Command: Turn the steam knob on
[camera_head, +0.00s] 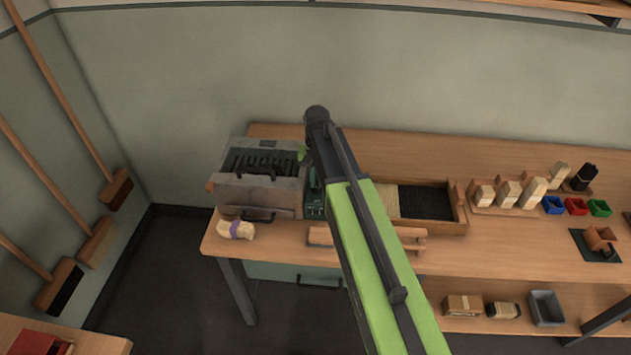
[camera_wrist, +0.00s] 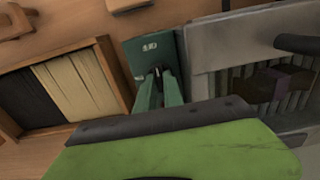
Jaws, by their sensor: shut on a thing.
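The steam knob is mostly hidden between my fingers; a small dark part of the knob (camera_wrist: 158,71) shows in the wrist view. It is on a dark green control box (camera_wrist: 150,47) with small white markings. My gripper (camera_wrist: 160,76) is shut on the knob, its two green fingers reaching onto the box face. In the head view the control box (camera_head: 315,205) stands against the right side of a grey steam machine (camera_head: 228,190), partly covered by my arm. My fingers cannot be made out there. The machine also shows in the wrist view (camera_wrist: 205,50).
A wooden tray (camera_head: 462,228) with dark and pale bristles lies right of the box. Wooden blocks (camera_head: 509,194) and small coloured bins (camera_head: 577,206) stand further right. A cream bundle with a purple band (camera_head: 237,230) lies at the bench's front left.

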